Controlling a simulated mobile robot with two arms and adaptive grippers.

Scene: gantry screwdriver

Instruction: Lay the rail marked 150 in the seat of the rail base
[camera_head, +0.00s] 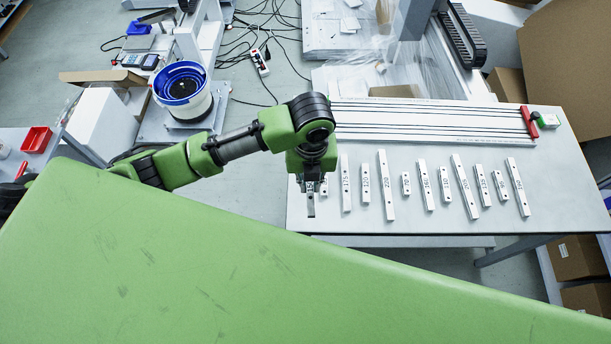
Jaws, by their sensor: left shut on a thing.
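My left gripper (311,184) points down over the left end of the table, shut on a pale metal rail (311,207). The rail's upper part is hidden by the gripper; the visible start of its mark looks like 15, which fits the rail marked 150. I cannot tell whether it touches the table. The rail base (430,122) is a long pale piece with dark grooves, lying across the back of the table behind the gripper. The held rail is in front of its left part, apart from it. My right gripper is not in view.
Several other marked rails stand in a row to the right, including the 175 rail (346,184) and the 220 rail (386,186). A red clamp-like part (529,121) sits at the base's right end. The front strip of the table (420,228) is clear.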

